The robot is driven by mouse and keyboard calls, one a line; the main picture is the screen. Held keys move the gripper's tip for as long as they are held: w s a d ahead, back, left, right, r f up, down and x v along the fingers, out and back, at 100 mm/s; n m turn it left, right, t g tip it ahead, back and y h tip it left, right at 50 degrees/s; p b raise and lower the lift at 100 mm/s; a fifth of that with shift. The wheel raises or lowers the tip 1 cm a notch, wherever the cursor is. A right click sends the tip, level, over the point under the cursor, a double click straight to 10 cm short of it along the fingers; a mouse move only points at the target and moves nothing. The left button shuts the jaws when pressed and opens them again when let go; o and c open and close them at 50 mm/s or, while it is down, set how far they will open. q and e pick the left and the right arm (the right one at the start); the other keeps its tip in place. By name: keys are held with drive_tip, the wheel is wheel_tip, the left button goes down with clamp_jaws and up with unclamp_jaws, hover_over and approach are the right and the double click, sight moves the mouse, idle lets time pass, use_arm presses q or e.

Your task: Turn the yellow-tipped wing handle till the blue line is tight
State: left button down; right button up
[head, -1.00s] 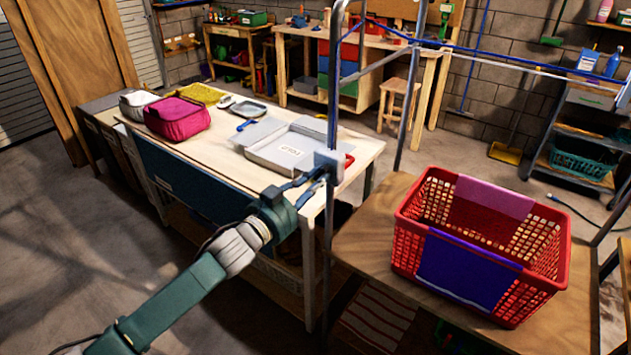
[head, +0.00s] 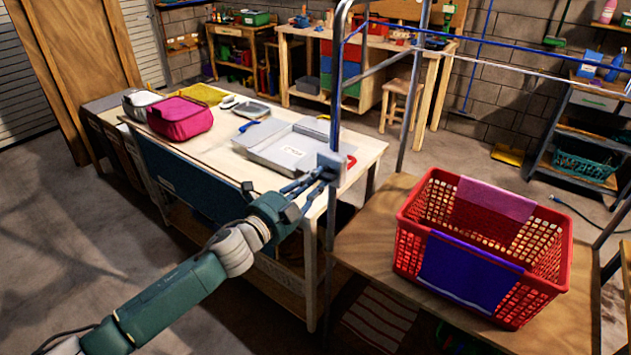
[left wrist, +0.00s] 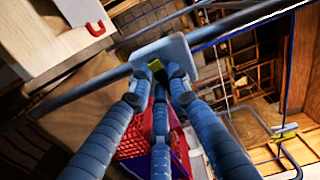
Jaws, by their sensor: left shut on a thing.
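The yellow tip (left wrist: 155,66) of the wing handle shows between my fingers in the left wrist view; the rest of the handle is mostly hidden. It sits at a grey plate (left wrist: 172,50) on a metal post, which also shows in the head view (head: 331,162). My left gripper (head: 322,176) is shut on the handle, its fingers around it close to the plate; it fills the left wrist view (left wrist: 160,78). The blue line (head: 500,51) runs from the metal frame to the right, looking nearly straight. My right gripper is not in view.
A red basket (head: 556,285) with purple and pink cloths stands on a wooden surface (head: 385,235) right of the post. A table (head: 215,150) with a grey tray (head: 262,155) and a magenta bag (head: 180,117) lies behind my left arm.

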use_arm(q)
drive_tip(key=shift+f+m, duration=0.1)
drive_tip(key=shift+m, duration=0.5)
drive_tip(key=c, duration=1.6)
unclamp_jaws()
drive_tip(key=shift+c, duration=0.2)
drive_tip(key=v, duration=1.2)
